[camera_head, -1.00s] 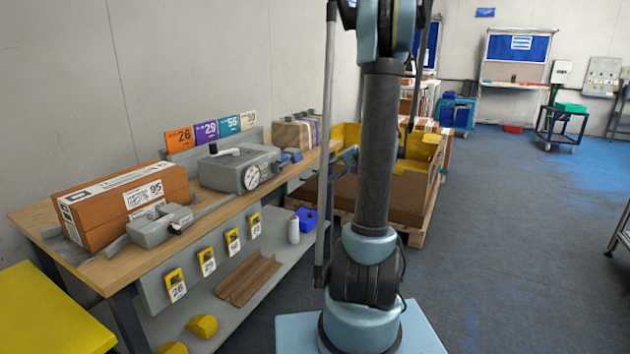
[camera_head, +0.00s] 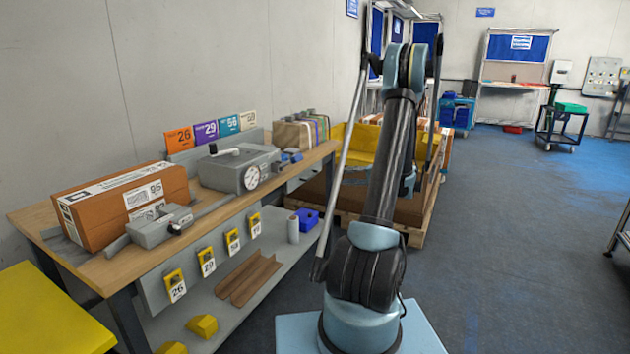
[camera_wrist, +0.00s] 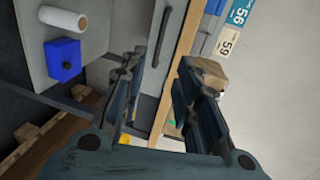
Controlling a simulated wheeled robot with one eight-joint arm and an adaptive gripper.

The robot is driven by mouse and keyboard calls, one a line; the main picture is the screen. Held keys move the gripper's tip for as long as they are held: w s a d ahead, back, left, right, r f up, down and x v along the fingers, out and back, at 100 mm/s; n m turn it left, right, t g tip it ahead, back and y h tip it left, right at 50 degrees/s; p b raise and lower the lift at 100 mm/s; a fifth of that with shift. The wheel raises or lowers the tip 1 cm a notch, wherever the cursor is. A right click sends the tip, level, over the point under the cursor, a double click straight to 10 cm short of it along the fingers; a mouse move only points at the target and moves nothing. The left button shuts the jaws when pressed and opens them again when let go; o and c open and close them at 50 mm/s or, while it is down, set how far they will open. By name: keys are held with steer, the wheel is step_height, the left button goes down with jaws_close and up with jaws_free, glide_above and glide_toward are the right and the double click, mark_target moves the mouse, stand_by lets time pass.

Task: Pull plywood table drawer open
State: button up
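The plywood table (camera_head: 100,272) stands along the left wall in the head view. In the wrist view its wooden top edge (camera_wrist: 190,32) runs steeply beside a grey drawer front (camera_wrist: 174,48) with a dark bar handle (camera_wrist: 160,36). The drawer looks closed. My gripper (camera_wrist: 160,68) is open, its two dark fingers spread to either side of the table edge and drawer front. Nothing is between the fingertips, and the handle lies beyond them, apart. In the head view my arm hides much of the gripper.
An orange-brown box (camera_head: 125,205), a grey gauge device (camera_head: 240,170) and a striped parcel (camera_head: 300,132) stand on the tabletop. A pallet crate (camera_head: 415,238) stands behind my arm.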

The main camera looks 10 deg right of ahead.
steer(key=x, duration=1.6)
steer(key=shift+a, duration=0.1)
steer(key=shift+c, duration=0.6)
jaws_close()
